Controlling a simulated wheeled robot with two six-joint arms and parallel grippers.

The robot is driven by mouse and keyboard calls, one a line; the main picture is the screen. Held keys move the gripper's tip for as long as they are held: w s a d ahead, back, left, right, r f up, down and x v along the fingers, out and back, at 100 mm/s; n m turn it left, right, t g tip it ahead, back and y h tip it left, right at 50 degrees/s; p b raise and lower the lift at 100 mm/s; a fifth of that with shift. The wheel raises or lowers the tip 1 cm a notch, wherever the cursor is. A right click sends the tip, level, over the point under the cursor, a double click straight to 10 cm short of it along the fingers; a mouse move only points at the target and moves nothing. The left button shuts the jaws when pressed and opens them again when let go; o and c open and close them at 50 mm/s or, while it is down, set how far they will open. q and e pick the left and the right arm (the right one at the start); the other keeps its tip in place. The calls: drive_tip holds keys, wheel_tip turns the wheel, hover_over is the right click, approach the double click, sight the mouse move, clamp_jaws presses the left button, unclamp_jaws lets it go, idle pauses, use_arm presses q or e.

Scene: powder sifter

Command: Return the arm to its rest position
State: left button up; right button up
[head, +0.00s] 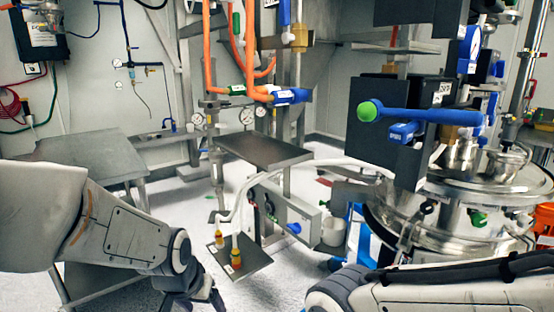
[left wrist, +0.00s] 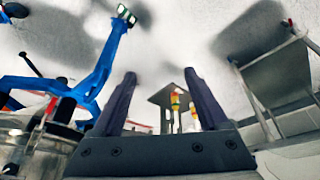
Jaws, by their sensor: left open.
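My left arm comes in from the left in the head view, with its gripper (head: 204,301) low at the bottom edge, partly cut off. In the left wrist view the left gripper (left wrist: 160,78) has its two dark fingers spread apart with nothing between them close by. My right arm (head: 420,292) lies across the bottom right of the head view. Its gripper is outside the frame.
A small metal plate (head: 256,261) with yellow-and-red fittings (head: 236,259) stands beyond the left gripper. A steel table (head: 85,150) is at the left. A steel vessel (head: 478,208) with a blue-handled valve (head: 425,116) stands at the right. Pale floor lies between.

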use_arm(q)
drive_tip(key=s+a+f+n+g, duration=0.1)
drive_tip(key=s+a+f, duration=0.3)
drive_tip(key=s, duration=0.1)
drive_tip(key=s+d+r+m+g+p, duration=0.3)
drive_tip(key=s+d+r+m+p, duration=0.4)
drive_tip(key=s+d+r, duration=0.7)
drive_tip(key=shift+r+p, duration=0.55)
drive_tip(key=shift+p, duration=0.65)
drive_tip(key=shift+d, duration=0.1)
